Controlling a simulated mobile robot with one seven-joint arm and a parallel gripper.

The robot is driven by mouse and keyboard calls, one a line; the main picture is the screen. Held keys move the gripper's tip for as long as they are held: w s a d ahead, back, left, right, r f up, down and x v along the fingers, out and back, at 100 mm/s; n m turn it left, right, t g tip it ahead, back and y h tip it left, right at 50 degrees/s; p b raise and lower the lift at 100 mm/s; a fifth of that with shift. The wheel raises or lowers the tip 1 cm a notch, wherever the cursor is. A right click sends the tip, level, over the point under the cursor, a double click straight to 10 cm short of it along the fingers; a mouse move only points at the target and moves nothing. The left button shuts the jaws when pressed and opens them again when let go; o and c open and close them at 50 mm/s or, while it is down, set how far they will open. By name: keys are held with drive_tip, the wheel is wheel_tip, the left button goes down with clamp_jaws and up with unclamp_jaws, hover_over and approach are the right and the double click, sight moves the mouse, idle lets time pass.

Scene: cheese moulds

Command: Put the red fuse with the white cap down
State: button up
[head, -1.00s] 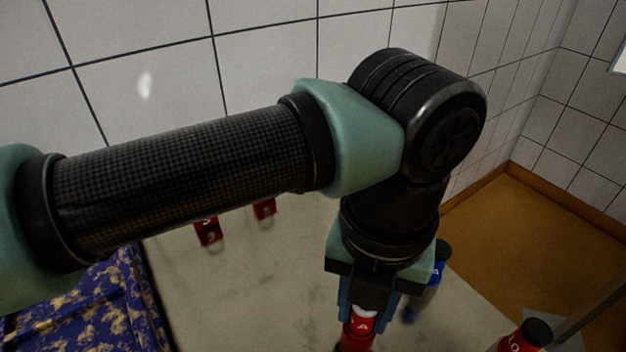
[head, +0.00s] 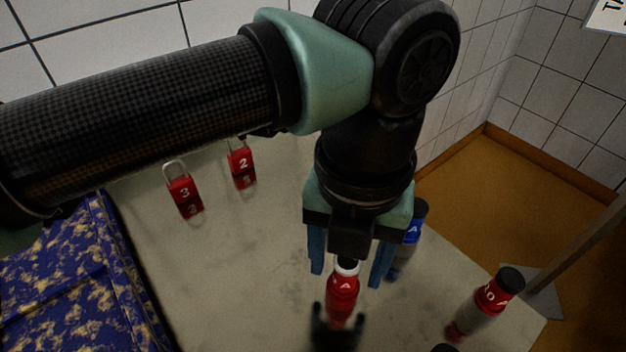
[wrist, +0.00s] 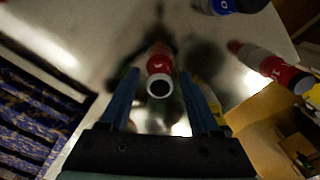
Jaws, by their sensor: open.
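The red fuse (head: 342,297) has a white band and a dark top and carries a letter A. It stands roughly upright below my gripper (head: 348,278), whose blue fingers are spread wide with a gap on each side of it. Only the fuse's top is level with the fingertips. In the wrist view the fuse (wrist: 159,61) shows between the open fingers of my gripper (wrist: 158,77), its white ring and dark end facing the camera. A dark pronged piece (head: 322,335) is at its foot; whether it holds the fuse I cannot tell.
A blue-labelled bottle-like piece (head: 413,232) stands close behind the right finger. A red-labelled one with a black cap (head: 494,295) is further right. Red padlocks numbered 3 (head: 185,191) and 2 (head: 242,163) are at back left. The grey tabletop (head: 235,260) between is clear.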

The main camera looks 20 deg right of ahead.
wheel_tip(320, 180, up, 11)
drive_tip(key=p, duration=0.2)
idle(0.7)
